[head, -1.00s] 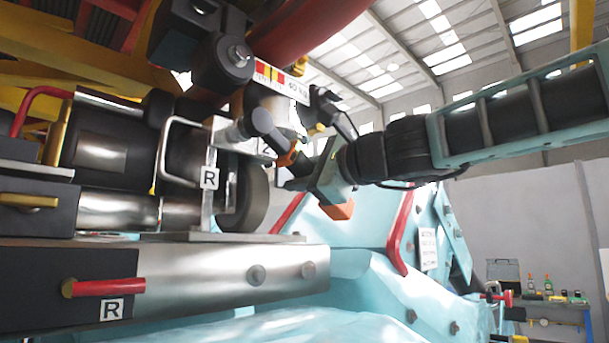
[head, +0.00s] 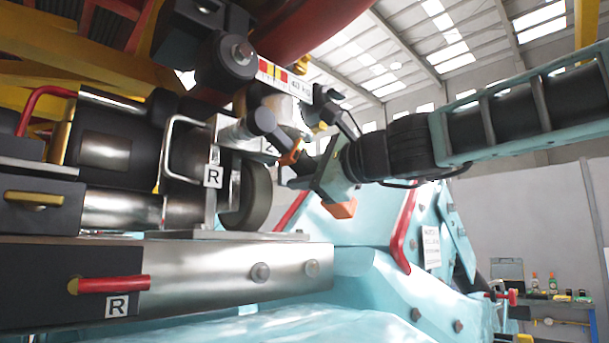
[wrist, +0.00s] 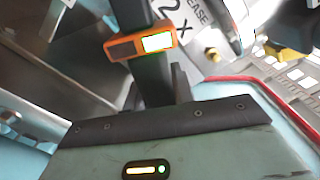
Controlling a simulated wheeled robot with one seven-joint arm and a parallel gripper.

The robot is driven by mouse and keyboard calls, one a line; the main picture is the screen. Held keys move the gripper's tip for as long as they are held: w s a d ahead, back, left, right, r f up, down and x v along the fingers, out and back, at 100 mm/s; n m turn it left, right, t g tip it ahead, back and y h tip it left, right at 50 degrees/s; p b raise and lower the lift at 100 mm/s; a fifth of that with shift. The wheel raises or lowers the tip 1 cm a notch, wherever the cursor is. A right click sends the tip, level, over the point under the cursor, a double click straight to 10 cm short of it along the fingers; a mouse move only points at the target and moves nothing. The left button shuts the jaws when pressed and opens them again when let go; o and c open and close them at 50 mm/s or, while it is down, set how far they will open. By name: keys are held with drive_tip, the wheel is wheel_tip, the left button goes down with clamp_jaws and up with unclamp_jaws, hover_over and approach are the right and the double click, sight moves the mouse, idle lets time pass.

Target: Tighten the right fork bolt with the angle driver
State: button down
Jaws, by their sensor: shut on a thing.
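The angle driver (head: 264,124) is a dark tool with an orange collar, at the middle of the head view. Its silver end (head: 236,132) points left, at the top of the upright bracket marked R (head: 213,177). I cannot make out the right fork bolt; the driver's head and the bracket cover that spot. My gripper (head: 297,172) is shut on the driver's dark handle, right of the bracket. In the wrist view the handle (wrist: 156,75) rises between my fingers, and its orange display (wrist: 156,43) has a lit green-white panel.
A dark wheel (head: 258,195) sits just right of the bracket. A steel beam (head: 230,268) with bolts runs below. A red handle (head: 404,230) and a workbench (head: 555,300) stand to the right.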

drive_tip(key=shift+x, duration=0.85)
idle(2.1)
drive_tip(key=shift+d+r, duration=0.1)
drive_tip(key=shift+r, duration=0.05)
idle(0.6)
drive_tip(key=shift+b+v, duration=0.75)
drive_tip(key=shift+v, duration=1.5)
